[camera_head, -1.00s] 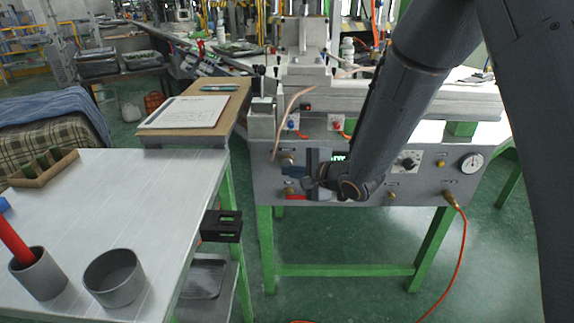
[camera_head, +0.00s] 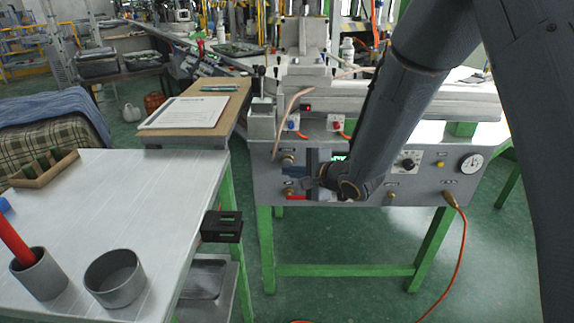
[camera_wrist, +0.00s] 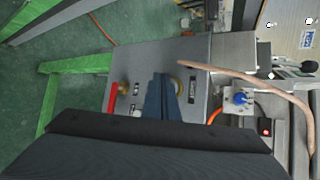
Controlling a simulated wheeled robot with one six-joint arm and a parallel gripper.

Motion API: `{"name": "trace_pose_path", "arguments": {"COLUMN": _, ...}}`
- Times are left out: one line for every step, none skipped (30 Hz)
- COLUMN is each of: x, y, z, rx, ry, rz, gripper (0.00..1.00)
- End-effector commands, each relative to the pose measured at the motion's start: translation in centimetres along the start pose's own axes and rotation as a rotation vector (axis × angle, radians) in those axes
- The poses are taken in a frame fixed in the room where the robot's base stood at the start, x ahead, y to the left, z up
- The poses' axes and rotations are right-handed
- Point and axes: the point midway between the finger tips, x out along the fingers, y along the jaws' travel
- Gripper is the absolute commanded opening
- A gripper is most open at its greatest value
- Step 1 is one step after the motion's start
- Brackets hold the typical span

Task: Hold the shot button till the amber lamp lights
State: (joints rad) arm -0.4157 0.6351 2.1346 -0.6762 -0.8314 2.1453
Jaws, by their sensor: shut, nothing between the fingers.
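The grey control panel (camera_head: 420,189) faces me under the machine. My gripper (camera_wrist: 163,78) is shut and empty, its dark fingertips close to the panel face; whether they touch it I cannot tell. In the head view my wrist hides part of the panel's left half. The wrist view shows a brass fitting (camera_wrist: 123,88) and a brass ring (camera_wrist: 177,86) on either side of the fingertips. The shot button is not clearly seen and may be behind the fingers. A small amber round (camera_head: 440,163), possibly the amber lamp, is right of the black dial (camera_head: 407,163); no clear glow shows.
A gauge (camera_head: 472,163) is at the panel's right end, with an orange hose (camera_head: 463,240) below. A copper-coloured hose (camera_wrist: 250,80) and blue knob (camera_wrist: 240,98) are near my gripper. A white table (camera_head: 150,190) with cups stands left.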

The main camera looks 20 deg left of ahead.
Motion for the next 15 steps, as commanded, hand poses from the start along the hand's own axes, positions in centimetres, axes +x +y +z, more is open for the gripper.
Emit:
{"name": "trace_pose_path", "arguments": {"x": 0.04, "y": -0.14, "z": -0.05, "rx": 0.000, "ry": 0.000, "rz": 0.000, "gripper": 0.00}}
{"name": "trace_pose_path", "arguments": {"x": 0.10, "y": -0.20, "z": -0.10, "rx": 0.000, "ry": 0.000, "rz": 0.000, "gripper": 0.00}}
{"name": "trace_pose_path", "arguments": {"x": 0.18, "y": -0.28, "z": -0.17, "rx": 0.000, "ry": 0.000, "rz": 0.000, "gripper": 0.00}}
{"name": "trace_pose_path", "arguments": {"x": 0.26, "y": -0.33, "z": -0.23, "rx": 0.000, "ry": 0.000, "rz": 0.000, "gripper": 0.00}}
{"name": "trace_pose_path", "arguments": {"x": 0.32, "y": -0.37, "z": -0.28, "rx": 0.000, "ry": 0.000, "rz": 0.000, "gripper": 0.00}}
{"name": "trace_pose_path", "arguments": {"x": 0.39, "y": -0.39, "z": -0.33, "rx": 0.000, "ry": 0.000, "rz": 0.000, "gripper": 0.00}}
{"name": "trace_pose_path", "arguments": {"x": 0.42, "y": -0.39, "z": -0.35, "rx": 0.000, "ry": 0.000, "rz": 0.000, "gripper": 0.00}}
{"name": "trace_pose_path", "arguments": {"x": 0.44, "y": -0.39, "z": -0.37, "rx": 0.000, "ry": 0.000, "rz": 0.000, "gripper": 0.00}}
{"name": "trace_pose_path", "arguments": {"x": 0.45, "y": -0.37, "z": -0.37, "rx": 0.000, "ry": 0.000, "rz": 0.000, "gripper": 0.00}}
{"name": "trace_pose_path", "arguments": {"x": 0.45, "y": -0.36, "z": -0.37, "rx": 0.000, "ry": 0.000, "rz": 0.000, "gripper": 0.00}}
{"name": "trace_pose_path", "arguments": {"x": 0.45, "y": -0.36, "z": -0.37, "rx": 0.000, "ry": 0.000, "rz": 0.000, "gripper": 0.00}}
{"name": "trace_pose_path", "arguments": {"x": 0.45, "y": -0.35, "z": -0.37, "rx": 0.000, "ry": 0.000, "rz": 0.000, "gripper": 0.00}}
{"name": "trace_pose_path", "arguments": {"x": 0.45, "y": -0.35, "z": -0.37, "rx": 0.000, "ry": 0.000, "rz": 0.000, "gripper": 0.00}}
{"name": "trace_pose_path", "arguments": {"x": 0.45, "y": -0.35, "z": -0.37, "rx": 0.000, "ry": 0.000, "rz": 0.000, "gripper": 0.00}}
{"name": "trace_pose_path", "arguments": {"x": 0.45, "y": -0.36, "z": -0.37, "rx": 0.000, "ry": 0.000, "rz": 0.000, "gripper": 0.00}}
